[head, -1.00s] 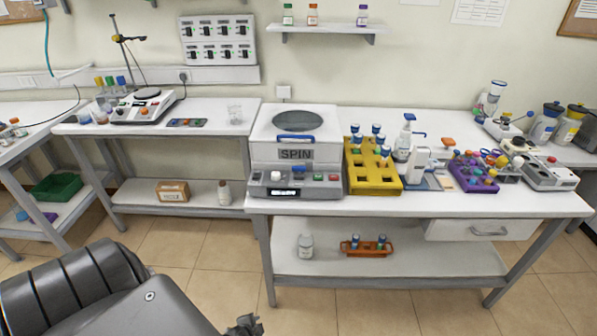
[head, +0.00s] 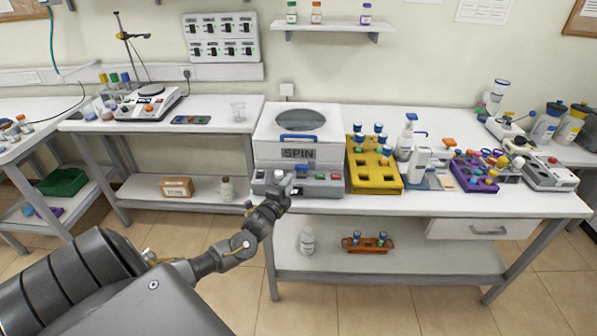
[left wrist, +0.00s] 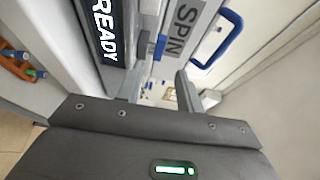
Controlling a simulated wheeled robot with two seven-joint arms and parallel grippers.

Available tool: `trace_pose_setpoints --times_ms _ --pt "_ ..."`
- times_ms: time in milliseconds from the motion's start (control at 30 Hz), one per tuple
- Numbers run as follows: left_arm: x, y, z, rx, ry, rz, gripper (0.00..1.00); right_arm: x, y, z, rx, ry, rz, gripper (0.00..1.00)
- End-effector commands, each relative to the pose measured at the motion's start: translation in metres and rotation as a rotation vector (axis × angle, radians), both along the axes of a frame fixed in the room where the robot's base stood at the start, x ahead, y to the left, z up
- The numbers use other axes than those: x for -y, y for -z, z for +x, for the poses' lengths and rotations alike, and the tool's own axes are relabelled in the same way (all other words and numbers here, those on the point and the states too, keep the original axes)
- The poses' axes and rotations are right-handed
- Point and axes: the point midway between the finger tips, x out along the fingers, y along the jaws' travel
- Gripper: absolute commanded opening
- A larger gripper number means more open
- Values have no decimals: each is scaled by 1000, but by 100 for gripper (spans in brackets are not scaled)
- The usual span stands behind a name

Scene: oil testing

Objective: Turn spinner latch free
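The spinner (head: 267,150) is a white box with a dark round window (head: 300,119) in its lid, a blue handle (head: 297,138) and a SPIN label. It stands on the middle bench with its lid down. My left gripper (head: 289,180) is in front of its control panel and hides part of it. In the left wrist view, my left gripper (left wrist: 159,78) is open, its two fingers apart with nothing held. A small blue part (left wrist: 160,46), perhaps the latch, shows just beyond the gap, near the SPIN label (left wrist: 184,28). I cannot tell whether it is turned. My right gripper is out of view.
A READY display (left wrist: 106,35) lies close to the left finger in the wrist view. A yellow rack (head: 362,180) with vials stands right beside the spinner. An orange rack (head: 366,246) sits on the lower shelf. The bench to the left has free room.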

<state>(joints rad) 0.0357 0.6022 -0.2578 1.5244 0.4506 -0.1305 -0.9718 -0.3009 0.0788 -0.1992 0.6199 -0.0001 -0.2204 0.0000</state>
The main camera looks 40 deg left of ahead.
Motion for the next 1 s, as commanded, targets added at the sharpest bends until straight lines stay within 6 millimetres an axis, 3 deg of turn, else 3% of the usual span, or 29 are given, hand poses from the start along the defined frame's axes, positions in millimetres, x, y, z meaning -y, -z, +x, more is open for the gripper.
trace_pose_setpoints --times_ms 200,400,600,867,1000 --pt "-11 -2 43 0 -2 -1 36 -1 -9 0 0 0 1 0" --pt "-18 0 70 0 -1 -2 36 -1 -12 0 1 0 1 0" --pt "-21 0 81 -1 1 -2 36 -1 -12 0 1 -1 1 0" --pt "-21 1 83 -1 1 -2 36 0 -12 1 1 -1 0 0" --pt "-21 1 82 -1 1 -2 22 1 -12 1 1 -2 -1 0"
